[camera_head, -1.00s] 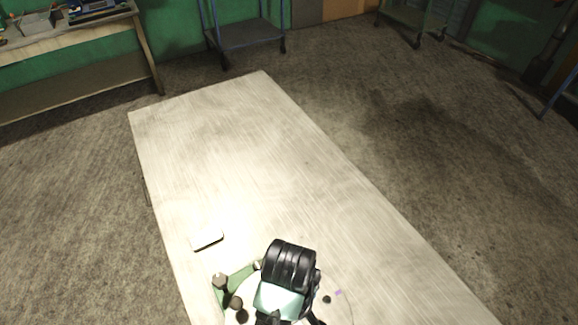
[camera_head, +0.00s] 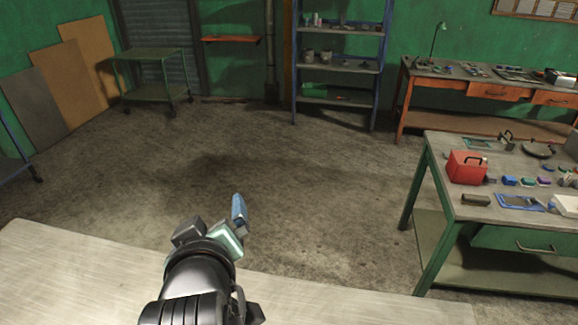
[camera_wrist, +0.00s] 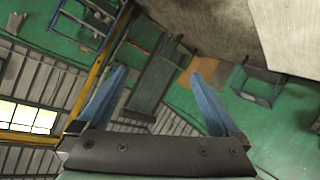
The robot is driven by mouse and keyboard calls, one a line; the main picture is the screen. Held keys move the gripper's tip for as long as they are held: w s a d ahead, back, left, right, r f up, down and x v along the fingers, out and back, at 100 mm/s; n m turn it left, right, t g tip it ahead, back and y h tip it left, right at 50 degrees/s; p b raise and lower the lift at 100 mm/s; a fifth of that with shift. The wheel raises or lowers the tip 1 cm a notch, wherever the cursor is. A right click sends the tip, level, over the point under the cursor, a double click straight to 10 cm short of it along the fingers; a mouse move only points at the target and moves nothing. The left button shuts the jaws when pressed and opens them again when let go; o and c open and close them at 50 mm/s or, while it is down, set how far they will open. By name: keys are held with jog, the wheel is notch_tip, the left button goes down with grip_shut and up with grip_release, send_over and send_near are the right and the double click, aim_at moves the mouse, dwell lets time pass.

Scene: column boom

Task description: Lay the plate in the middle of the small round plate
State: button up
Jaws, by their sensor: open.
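My gripper (camera_wrist: 156,78) is open in the wrist view, its two blue fingers wide apart with nothing between them. In the head view my gripper (camera_head: 239,212) is raised near the edge of the pale table, with one blue finger showing. I cannot pick out the plate for certain in either view now. A dark round dish-like thing (camera_head: 538,151) lies on the green workbench at the right, but I cannot tell whether it is one of the task's plates. The part of the pale table where a round disc lay earlier is out of view.
The pale table (camera_head: 70,275) fills the lower left. The green workbench (camera_head: 447,203) at right carries a red box (camera_head: 467,167), a blue-rimmed tray (camera_head: 520,202) and several small things. Open floor (camera_head: 300,190) lies beyond. A blue shelf (camera_head: 340,65) and orange bench (camera_head: 450,90) stand behind.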

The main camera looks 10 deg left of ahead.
jog(key=w+d+r+m+t, duration=0.1)
jog(key=d+r+m+t, duration=0.2)
jog(key=r, duration=0.6)
jog(key=d+r+m+t, duration=0.1)
jog(key=d+r+t, duration=0.3)
jog(key=r, duration=0.4)
jog(key=s+d+r+m+t+h, duration=0.2)
jog(key=s+d+r+t, duration=0.2)
jog(key=r, duration=0.5)
jog(key=s+d+r+m+t+h, duration=0.2)
jog(key=s+d+r, duration=0.3)
jog(key=r, duration=0.5)
jog(key=shift+s+r+m+t, duration=0.2)
jog(key=shift+s+m+t, duration=0.4)
jog(key=shift+t, duration=0.3)
